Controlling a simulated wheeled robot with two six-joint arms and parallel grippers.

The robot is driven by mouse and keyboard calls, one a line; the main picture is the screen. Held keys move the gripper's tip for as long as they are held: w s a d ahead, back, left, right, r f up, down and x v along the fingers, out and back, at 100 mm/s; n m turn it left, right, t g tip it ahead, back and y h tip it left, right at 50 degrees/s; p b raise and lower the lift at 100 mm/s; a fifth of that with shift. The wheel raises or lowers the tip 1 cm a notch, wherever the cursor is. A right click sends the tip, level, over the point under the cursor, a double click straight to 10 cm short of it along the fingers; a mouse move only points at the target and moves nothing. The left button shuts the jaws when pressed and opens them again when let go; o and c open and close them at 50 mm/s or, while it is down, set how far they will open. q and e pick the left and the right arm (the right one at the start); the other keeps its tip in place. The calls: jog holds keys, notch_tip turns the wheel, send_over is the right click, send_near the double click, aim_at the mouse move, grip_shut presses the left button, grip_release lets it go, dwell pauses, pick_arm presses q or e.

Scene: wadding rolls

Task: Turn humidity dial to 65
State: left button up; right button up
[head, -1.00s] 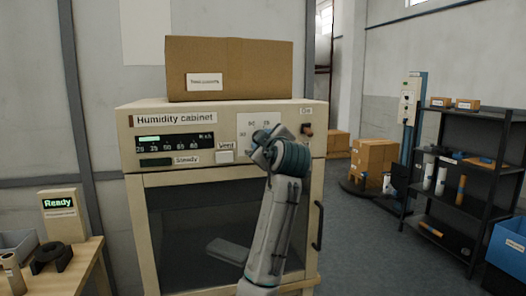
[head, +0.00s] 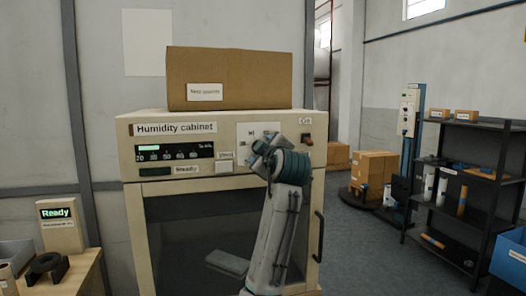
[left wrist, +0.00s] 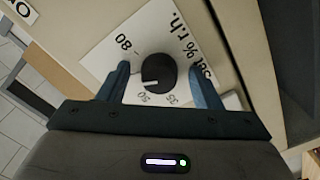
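The humidity cabinet (head: 228,188) stands ahead with a white dial plate (head: 246,129) at its upper right. My left gripper (head: 259,146) is in front of this plate and hides the dial in the head view. In the left wrist view the round black dial (left wrist: 160,70) sits between the fingers of my left gripper (left wrist: 162,84). The fingers are open, one on each side, with visible gaps to the dial. The dial's white mark points close to the printed 50; 35 and 80 also show. My right gripper is not in view.
A cardboard box (head: 235,78) sits on top of the cabinet. A small switch (head: 306,139) is right of the dial plate, and a dark door handle (head: 318,236) is below it. A wooden bench (head: 83,268) is at left and a black shelf (head: 462,190) at right.

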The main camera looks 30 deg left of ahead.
pick_arm(q)
jog(key=b+v, duration=0.3)
jog(key=v, duration=0.8)
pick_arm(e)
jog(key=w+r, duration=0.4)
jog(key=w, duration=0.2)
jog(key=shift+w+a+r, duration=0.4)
pick_arm(q)
jog(key=shift+a, duration=0.1)
